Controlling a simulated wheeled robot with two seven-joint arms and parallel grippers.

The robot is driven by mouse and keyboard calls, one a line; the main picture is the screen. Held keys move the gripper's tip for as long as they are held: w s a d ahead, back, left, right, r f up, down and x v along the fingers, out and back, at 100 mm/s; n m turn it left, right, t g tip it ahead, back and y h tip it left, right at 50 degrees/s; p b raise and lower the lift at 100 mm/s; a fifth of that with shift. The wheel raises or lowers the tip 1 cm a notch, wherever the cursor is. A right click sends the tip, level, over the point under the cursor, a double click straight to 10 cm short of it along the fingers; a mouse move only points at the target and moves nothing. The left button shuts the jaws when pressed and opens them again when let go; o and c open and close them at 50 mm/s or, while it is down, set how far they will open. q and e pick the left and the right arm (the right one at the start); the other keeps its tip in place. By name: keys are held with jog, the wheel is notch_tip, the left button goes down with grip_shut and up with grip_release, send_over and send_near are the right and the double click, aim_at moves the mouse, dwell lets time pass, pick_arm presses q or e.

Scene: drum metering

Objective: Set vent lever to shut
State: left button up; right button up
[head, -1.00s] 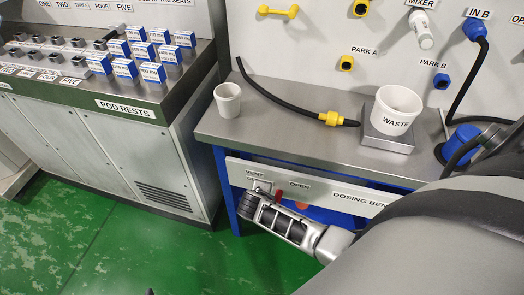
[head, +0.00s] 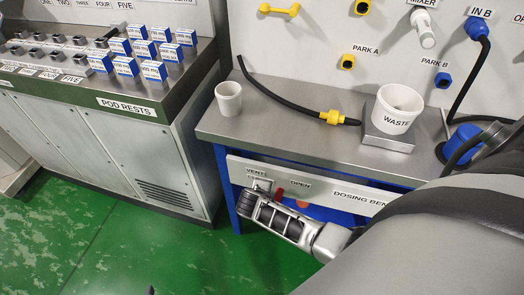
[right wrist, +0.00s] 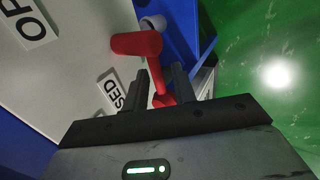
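The red vent lever (head: 279,194) sits on the front panel of the dosing bench, near the OPEN label in the head view. In the right wrist view the lever (right wrist: 137,43) shows its thick red end beyond my fingers and its thinner part between them. My right gripper (head: 247,198) is low in front of the panel, left of the lever. In the right wrist view the right gripper (right wrist: 160,82) has its two fingers apart, on either side of the lever; firm contact cannot be made out. The CLOSED label (right wrist: 112,92) is partly hidden. My left gripper is out of view.
The bench top (head: 250,125) holds a white cup (head: 229,99), a black hose with a yellow fitting (head: 333,118) and a WASTE container (head: 398,109). A pod rest cabinet (head: 150,150) stands left. My arm covers the lower right. Green floor lies below.

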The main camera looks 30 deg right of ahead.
jog(key=p+v, duration=0.3)
jog(key=v, duration=0.9)
jog(key=s+r+m+y, duration=0.6)
jog(key=s+r, duration=0.7)
jog(key=r, duration=0.2)
jog(key=w+a+f+t+y, duration=0.2)
jog(key=w+a+f+t, duration=0.3)
jog(key=f, duration=0.3)
jog(key=shift+w+a+f+n+t, duration=0.25)
jog(key=shift+a+f+n+t, duration=0.05)
jog(key=shift+a+t, duration=0.1)
